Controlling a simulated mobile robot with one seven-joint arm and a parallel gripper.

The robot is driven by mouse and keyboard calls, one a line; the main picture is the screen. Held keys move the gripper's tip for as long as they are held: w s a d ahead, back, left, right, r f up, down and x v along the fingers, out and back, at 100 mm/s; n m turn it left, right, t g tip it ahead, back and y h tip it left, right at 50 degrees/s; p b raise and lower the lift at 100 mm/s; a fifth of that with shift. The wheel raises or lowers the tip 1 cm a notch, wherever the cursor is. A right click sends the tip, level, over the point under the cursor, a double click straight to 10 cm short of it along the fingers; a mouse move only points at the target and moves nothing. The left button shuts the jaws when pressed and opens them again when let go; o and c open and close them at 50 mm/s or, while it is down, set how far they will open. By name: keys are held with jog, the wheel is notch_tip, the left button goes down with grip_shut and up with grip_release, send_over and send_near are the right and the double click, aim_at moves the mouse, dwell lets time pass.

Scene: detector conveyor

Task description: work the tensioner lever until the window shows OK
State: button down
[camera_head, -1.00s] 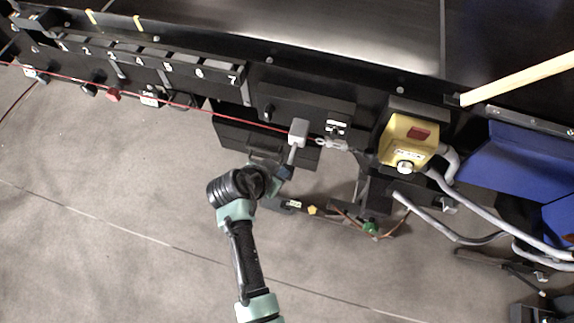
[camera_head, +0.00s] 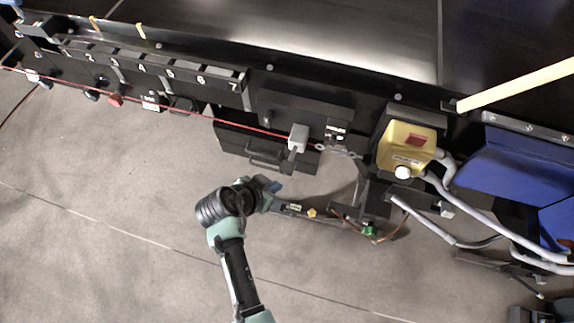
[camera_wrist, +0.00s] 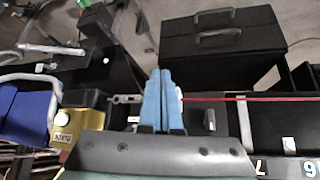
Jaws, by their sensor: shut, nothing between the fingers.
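The tensioner (camera_head: 298,137) is a light grey block on the red cord in the head view, with a dark stub, apparently its lever (camera_head: 290,164), pointing down toward the floor side. In the wrist view my fingers mostly hide it. A small black-and-white plate (camera_head: 335,133) sits just right of it; I cannot tell whether this is the window, and its text is too small to read. My gripper (camera_head: 270,185) is below and left of the lever, apart from it. In the wrist view its blue fingers (camera_wrist: 163,100) are together and empty.
The red cord (camera_head: 190,107) runs left past a numbered black rail (camera_head: 150,68). A yellow switch box (camera_head: 408,145) with a red patch stands right. Grey conduits (camera_head: 465,205) lie right. Floor at lower left is clear.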

jog(key=b+v, duration=0.3)
jog(key=v, duration=1)
jog(key=shift+s, duration=0.1)
dwell(0.7)
jog(key=w+r+n+t+y+b, duration=0.2)
jog(key=w+r+t, duration=0.4)
jog(key=r, duration=0.4)
jog(key=w+r+n+t+y+b, duration=0.1)
jog(key=w+r+t+y+b, duration=0.15)
jog(key=w+r, duration=0.7)
jog(key=s+d+r+n+t+b, duration=0.1)
jog(key=s+r+t, duration=0.3)
jog(key=r, duration=0.6)
jog(key=s+d+r+n+t+b, duration=0.1)
jog(key=s+d+r+t, duration=0.3)
jog(key=r, duration=0.6)
jog(key=s+d+r+n+t+b, duration=0.2)
jog(key=s+r+t, duration=0.3)
jog(key=r, duration=0.5)
jog(key=shift+s+d+r+n, duration=0.15)
jog(key=shift+s+d+n, duration=0.05)
jog(key=shift+s+n, duration=0.1)
